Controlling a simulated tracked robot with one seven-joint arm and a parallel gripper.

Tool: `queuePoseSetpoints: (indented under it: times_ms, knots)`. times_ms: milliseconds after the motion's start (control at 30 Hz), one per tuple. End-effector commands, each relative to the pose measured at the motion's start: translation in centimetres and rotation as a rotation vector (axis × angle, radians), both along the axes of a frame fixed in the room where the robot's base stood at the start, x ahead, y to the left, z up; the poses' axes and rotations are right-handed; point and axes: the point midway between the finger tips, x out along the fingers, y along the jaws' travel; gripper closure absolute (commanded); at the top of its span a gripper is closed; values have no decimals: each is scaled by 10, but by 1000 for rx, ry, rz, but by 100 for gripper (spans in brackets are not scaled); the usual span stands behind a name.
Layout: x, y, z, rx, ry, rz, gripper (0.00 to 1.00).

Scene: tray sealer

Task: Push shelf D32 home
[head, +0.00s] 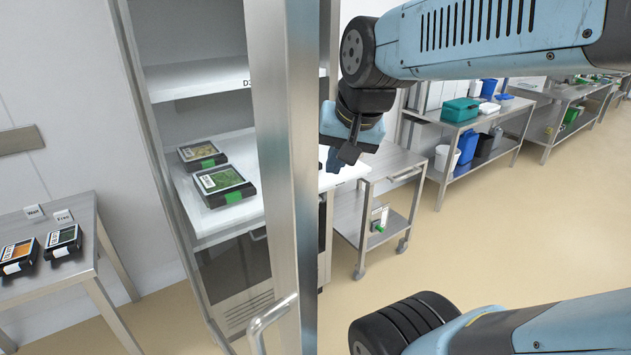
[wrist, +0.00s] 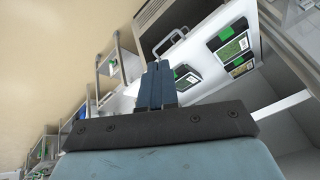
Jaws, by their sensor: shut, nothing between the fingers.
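A white shelf (head: 235,217) sticks out of the tall cabinet, and its front end (head: 343,174) shows right of the upright metal door edge. A label starting "D" on the shelf above (head: 200,80) is partly hidden; I cannot read a D32 label. My gripper (head: 333,160) is shut and empty, close to the pulled-out shelf's front end. In the wrist view the shut blue fingers (wrist: 158,70) point at the white shelf (wrist: 215,85), near a grey loop handle (wrist: 170,43). I cannot tell whether they touch it.
Black trays with green tabs (head: 225,183) (wrist: 186,78) lie on the shelf. The metal door edge (head: 290,150) with its handle (head: 272,318) stands in front and hides part of it. A side table (head: 50,225) is left; a steel cart (head: 385,200) stands right.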

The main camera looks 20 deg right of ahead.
Motion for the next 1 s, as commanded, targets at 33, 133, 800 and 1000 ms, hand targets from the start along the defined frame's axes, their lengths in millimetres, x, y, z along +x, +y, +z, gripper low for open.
queuePoseSetpoints:
  times_ms: [33,133,800,1000]
  knots:
    - [8,-3,-3,51,13,-81,100]
    - [23,-8,-8,154,36,-254,100]
    - [116,-60,-60,742,179,-1473,100]
    - [139,-80,-82,885,197,-1851,100]
